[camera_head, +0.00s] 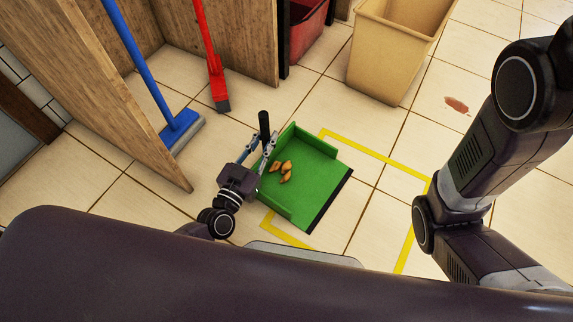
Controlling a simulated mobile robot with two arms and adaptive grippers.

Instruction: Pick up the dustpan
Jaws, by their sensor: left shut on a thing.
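The green dustpan (318,181) is low over or on the tiled floor, with its dark front lip toward the lower right. I cannot tell whether it touches the floor. Several small brown pieces (284,174) lie in it near its back. Its black handle (264,125) sticks up at its back left side. My left gripper (265,148) is shut on the dustpan's handle, below the handle's top. My right arm (480,165) shows at the right, but its gripper is out of view.
A yellow line (373,152) marks a square on the floor around the dustpan. A blue broom (181,125) and a red broom (216,80) stand by wooden panels (115,105) at the left. A beige bin (395,50) and a red bin (305,30) stand behind. A reddish stain (457,105) is on the floor.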

